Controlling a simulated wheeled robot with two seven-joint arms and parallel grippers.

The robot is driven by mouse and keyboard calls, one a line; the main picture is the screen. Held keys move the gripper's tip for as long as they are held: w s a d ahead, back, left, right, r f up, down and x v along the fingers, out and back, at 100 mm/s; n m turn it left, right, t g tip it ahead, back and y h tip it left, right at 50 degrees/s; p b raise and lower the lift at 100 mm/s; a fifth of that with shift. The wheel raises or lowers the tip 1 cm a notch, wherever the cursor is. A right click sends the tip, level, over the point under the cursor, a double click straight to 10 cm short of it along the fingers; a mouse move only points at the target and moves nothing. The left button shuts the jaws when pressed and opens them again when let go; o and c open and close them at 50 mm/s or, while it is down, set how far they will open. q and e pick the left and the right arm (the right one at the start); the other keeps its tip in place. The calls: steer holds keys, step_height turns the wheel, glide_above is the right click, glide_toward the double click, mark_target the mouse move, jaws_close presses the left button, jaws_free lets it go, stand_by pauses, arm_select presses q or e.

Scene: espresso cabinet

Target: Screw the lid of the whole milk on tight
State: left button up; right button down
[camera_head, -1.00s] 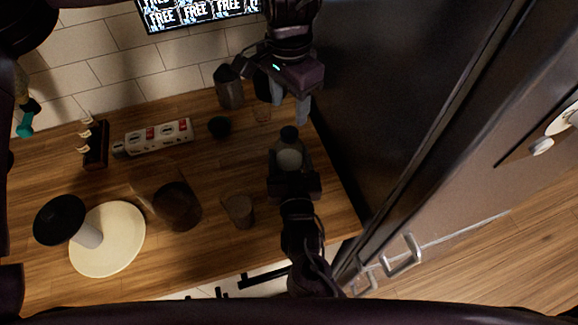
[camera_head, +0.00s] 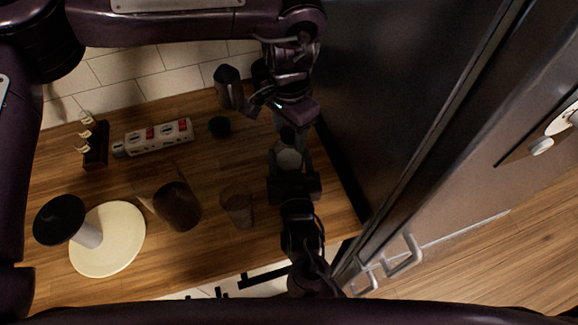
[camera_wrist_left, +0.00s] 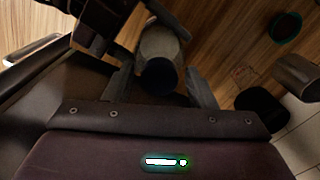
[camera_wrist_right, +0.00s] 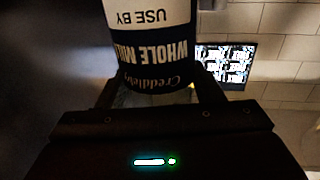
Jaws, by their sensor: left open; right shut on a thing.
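The whole milk bottle stands on the wooden counter beside the dark fridge side. Its pale body (camera_head: 289,158) and dark lid (camera_head: 288,135) show in the head view. My right gripper (camera_head: 291,172) is shut on the bottle; its label (camera_wrist_right: 150,50) shows between the fingers in the right wrist view. My left gripper (camera_head: 287,122) is above the bottle, pointing down. In the left wrist view its fingers (camera_wrist_left: 158,88) are open, one on each side of the dark lid (camera_wrist_left: 158,76). Whether they touch the lid I cannot tell.
A power strip (camera_head: 158,137), a small dark bowl (camera_head: 220,126), a glass (camera_head: 237,205), a dark canister (camera_head: 177,205) and a round cream base (camera_head: 108,240) stand to the left. A metal pitcher (camera_head: 228,88) stands at the back. The fridge side (camera_head: 385,100) is close on the right.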

arm_select(q)
steer(key=c, duration=1)
steer(key=shift+o, duration=0.2)
steer(key=m, duration=0.7)
steer(key=shift+f, duration=0.1)
steer(key=m, duration=0.6)
steer(key=shift+m, duration=0.4)
steer(key=o, duration=1.1)
